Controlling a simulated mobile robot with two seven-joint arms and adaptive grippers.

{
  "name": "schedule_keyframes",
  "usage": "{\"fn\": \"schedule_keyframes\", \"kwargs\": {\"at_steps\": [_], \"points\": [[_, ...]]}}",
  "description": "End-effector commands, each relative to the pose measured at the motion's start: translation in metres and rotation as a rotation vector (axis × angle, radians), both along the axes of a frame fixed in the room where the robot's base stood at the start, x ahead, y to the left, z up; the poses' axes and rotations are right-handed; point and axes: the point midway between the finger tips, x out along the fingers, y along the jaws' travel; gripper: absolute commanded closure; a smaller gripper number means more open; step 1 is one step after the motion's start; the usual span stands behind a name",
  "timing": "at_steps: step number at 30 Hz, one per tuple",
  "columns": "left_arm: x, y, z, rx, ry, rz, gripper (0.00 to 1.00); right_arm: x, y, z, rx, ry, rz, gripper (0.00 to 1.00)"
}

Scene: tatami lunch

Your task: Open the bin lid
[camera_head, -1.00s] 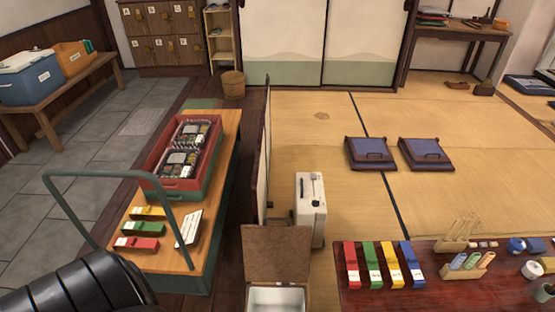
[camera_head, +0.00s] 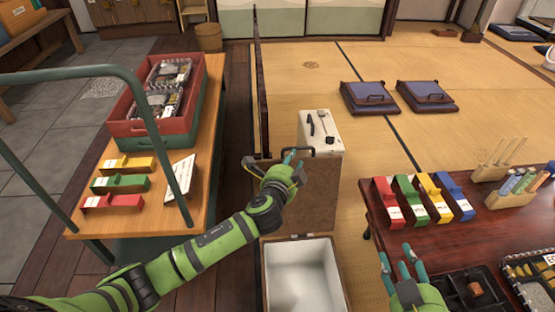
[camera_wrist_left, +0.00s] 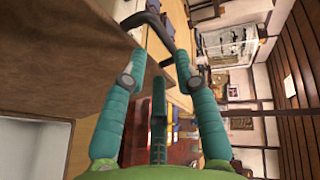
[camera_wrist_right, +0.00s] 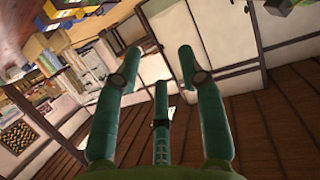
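The bin (camera_head: 268,285) is a white-lined open box at the bottom centre of the head view. Its brown lid (camera_head: 322,190) stands raised at the bin's far side, and the white inside shows. My left gripper (camera_head: 291,157) is at the lid's top edge. In the left wrist view, its teal fingers (camera_wrist_left: 160,62) are apart, with a black curved handle (camera_wrist_left: 150,22) near the tips. The brown lid also fills the left of that view. My right gripper (camera_head: 398,258) is open and empty by the red-brown table's left side.
A cream box (camera_head: 322,128) stands just behind the lid. A thin dark partition (camera_head: 261,90) rises to its left. A wooden cart (camera_head: 205,130) with a red crate (camera_head: 150,126) is at left. The low table (camera_head: 460,239) at right holds coloured cases and a black tray.

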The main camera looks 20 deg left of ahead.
Motion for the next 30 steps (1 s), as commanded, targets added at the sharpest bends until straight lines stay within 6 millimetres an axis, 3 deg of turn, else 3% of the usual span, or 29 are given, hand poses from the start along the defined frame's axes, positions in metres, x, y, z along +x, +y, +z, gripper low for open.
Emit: {"fn": "schedule_keyframes", "kwargs": {"at_steps": [7,14,24,30], "points": [[0.011,-0.001,0.001,0.006,-0.01,-0.001,0.7,0.005,0.008,0.024,0.028,-0.12,0.018,0.6],[0.032,-0.001,-0.005,0.006,-0.009,-0.001,0.7,0.008,0.022,0.07,0.086,-0.358,0.056,0.6],[0.059,-0.001,-0.012,0.004,-0.008,0.0,0.7,-0.012,0.038,0.136,0.181,-0.699,0.115,0.6],[0.067,-0.001,-0.013,0.003,-0.007,-0.002,0.7,-0.024,0.042,0.157,0.215,-0.814,0.135,0.6]]}}
